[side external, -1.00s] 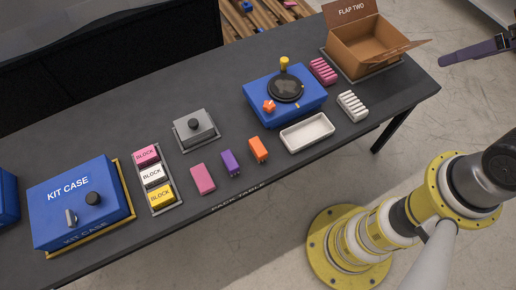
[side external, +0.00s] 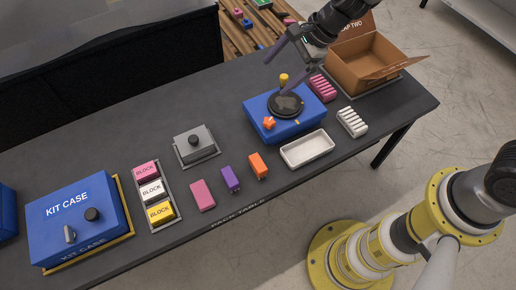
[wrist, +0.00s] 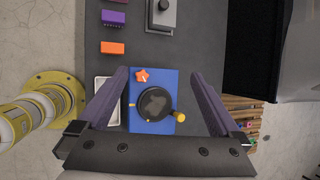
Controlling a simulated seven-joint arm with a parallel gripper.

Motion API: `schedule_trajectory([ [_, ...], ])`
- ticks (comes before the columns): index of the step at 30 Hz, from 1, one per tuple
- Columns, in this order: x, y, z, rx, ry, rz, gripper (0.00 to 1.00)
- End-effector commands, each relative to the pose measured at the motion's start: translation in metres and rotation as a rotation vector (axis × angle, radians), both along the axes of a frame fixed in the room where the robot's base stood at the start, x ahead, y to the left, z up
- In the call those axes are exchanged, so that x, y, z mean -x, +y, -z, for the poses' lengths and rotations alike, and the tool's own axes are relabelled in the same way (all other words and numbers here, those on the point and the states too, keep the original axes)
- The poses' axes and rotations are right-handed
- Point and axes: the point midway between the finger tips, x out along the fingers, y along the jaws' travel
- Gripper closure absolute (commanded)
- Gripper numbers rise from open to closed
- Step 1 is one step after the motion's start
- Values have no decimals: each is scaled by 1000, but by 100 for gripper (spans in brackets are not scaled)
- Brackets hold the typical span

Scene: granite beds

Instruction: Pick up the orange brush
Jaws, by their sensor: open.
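The orange brush (side external: 258,165) lies on the dark pack table (side external: 330,175), between the purple brush (side external: 230,179) and a white tray (side external: 307,149). In the wrist view the orange brush (wrist: 112,48) is at the upper left, beyond the left finger. My gripper (side external: 275,76) is open and empty, above the blue box with the round black dial. In the wrist view its purple-grey fingers (wrist: 160,72) stand apart on either side of that box. It is up and to the right of the orange brush in the side view.
A pink block (side external: 202,195) lies left of the purple brush. A cardboard box (side external: 365,70) and a ribbed white block (side external: 352,122) are at the right. Table in front of the brush is clear.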

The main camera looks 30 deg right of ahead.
Motion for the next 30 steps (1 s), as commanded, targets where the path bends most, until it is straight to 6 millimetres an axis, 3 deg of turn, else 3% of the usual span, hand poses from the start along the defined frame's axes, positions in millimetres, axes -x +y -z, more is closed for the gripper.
schedule_trajectory([
  [1,2,11,34,0,62,13,0],
  [3,7,22,73,4,129,24,0],
  [6,22,33,120,21,210,15,0],
  [9,40,38,152,45,270,-6,0],
  [15,57,45,179,66,314,-30,0],
  [24,57,65,227,66,313,-32,0],
  [30,56,74,248,64,311,-31,0],
])
